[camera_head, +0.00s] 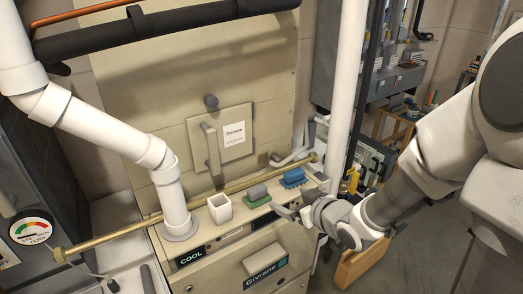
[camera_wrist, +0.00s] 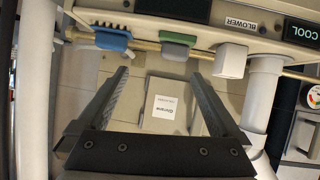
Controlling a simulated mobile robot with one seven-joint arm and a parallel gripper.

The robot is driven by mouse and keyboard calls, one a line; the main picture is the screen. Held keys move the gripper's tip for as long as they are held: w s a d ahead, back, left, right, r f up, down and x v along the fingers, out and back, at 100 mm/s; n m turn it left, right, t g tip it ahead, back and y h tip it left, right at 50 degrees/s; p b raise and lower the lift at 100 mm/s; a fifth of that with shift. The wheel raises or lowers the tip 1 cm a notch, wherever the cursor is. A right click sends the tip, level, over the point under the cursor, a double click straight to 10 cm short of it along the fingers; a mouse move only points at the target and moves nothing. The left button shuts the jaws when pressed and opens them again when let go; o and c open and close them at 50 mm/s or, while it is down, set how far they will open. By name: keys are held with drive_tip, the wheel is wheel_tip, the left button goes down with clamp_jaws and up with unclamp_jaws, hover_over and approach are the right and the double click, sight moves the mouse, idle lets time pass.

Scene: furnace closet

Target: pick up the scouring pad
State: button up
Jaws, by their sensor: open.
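The scouring pad appears to be the small block with a grey top and green base (camera_head: 257,193) on the furnace ledge, between a white cup and a blue brush. In the wrist view the pad (camera_wrist: 178,44) lies beyond the fingertips, at the top middle of the picture, apart from them. My gripper (camera_head: 298,196) is beside the ledge's right end, to the right of the pad. In the wrist view both fingers of my gripper (camera_wrist: 161,75) are spread with nothing between them.
The white square cup (camera_head: 220,208) stands left of the pad, and the blue brush (camera_head: 293,178) lies to its right. A brass pipe (camera_head: 118,233) runs behind them. A door handle (camera_head: 211,148) juts from the panel.

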sight(259, 191)
drive_tip(key=shift+y, duration=0.9)
drive_tip(key=x, duration=0.4)
drive_tip(key=a+b+x, duration=0.1)
drive_tip(key=x, duration=0.3)
drive_tip(key=s+x, duration=0.1)
drive_tip(key=x, duration=0.3)
drive_tip(key=shift+w+a+f, duration=0.15)
drive_tip(key=shift+a, duration=0.4)
drive_tip(key=shift+d+f+x, duration=0.1)
drive_tip(key=shift+x, duration=1.3)
drive_tip(key=shift+d+f+x, duration=0.1)
drive_tip(key=shift+d+x, duration=0.05)
drive_tip(key=shift+x, duration=1.2)
drive_tip(key=shift+c, duration=0.2)
drive_tip(key=c, duration=1.2)
drive_tip(key=shift+c, duration=0.4)
drive_tip(key=shift+r, duration=0.1)
